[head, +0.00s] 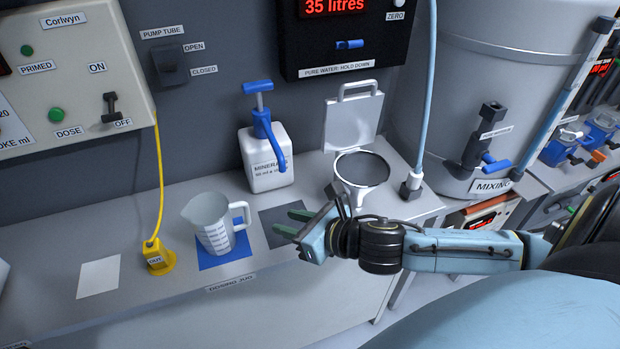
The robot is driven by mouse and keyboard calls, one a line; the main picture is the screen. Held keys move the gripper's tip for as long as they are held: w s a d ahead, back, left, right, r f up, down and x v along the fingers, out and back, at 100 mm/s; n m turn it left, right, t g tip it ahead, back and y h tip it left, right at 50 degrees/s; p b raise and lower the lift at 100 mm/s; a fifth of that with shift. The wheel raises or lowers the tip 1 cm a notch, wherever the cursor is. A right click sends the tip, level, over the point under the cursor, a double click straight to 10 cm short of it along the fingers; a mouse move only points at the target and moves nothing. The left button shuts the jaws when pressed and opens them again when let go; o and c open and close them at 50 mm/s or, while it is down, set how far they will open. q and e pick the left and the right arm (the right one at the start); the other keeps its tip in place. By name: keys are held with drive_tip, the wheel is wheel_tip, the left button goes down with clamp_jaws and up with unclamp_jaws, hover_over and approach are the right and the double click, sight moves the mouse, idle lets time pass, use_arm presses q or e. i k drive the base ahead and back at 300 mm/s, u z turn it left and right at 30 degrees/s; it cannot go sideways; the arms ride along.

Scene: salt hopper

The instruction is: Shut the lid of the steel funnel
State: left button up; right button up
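The steel funnel (361,170) is set at the right end of the counter, its round mouth open and dark inside. Its lid (352,122), a pale square plate with a loop handle on its top edge, stands upright behind the mouth. My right gripper (283,222) comes in from the right, in front of the funnel and to its left, over the dark grey mat. Its two green-tipped fingers are apart with nothing seen between them. It is clear of the lid. My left gripper is not in view.
A measuring jug (210,226) stands on a blue mat (224,253). A white pump bottle (266,158) stands behind the grey mat (287,226). A pale blue hose (424,100) runs down right of the funnel, near the large mixing tank (480,80). A yellow outlet (157,256) is at left.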

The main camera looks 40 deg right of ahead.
sight(349, 121)
drive_tip(key=z, duration=1.5)
